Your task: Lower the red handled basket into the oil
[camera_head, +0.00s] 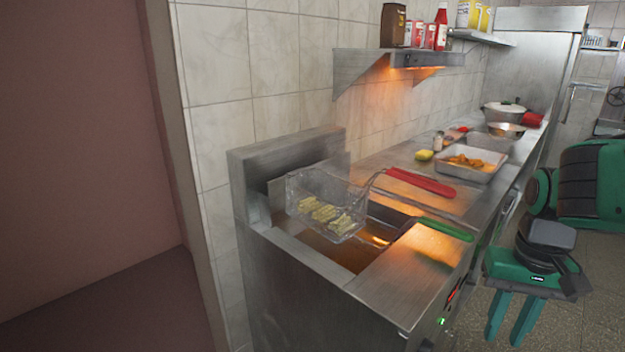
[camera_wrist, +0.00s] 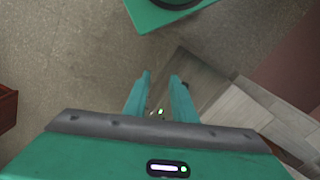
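The wire basket (camera_head: 325,205) with the red handle (camera_head: 420,183) hangs raised above the fryer at the wall side, with pale fries (camera_head: 325,213) in it. Its handle reaches right over the counter. A second handle, green (camera_head: 444,229), extends from the fryer nearer the front; its basket is hard to make out. Brown oil (camera_head: 340,250) shows in the fryer well. My gripper (camera_head: 511,335) is at the right, pointing down in front of the counter, apart from both handles. Its fingers are spread and empty, as the wrist view (camera_wrist: 161,82) also shows.
A metal tray of fried food (camera_head: 470,165), a yellow sponge (camera_head: 424,155) and a white pot (camera_head: 504,112) stand along the counter. A heat-lamp shelf (camera_head: 410,60) with bottles hangs above. Open floor (camera_wrist: 70,60) lies below my gripper in the wrist view.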

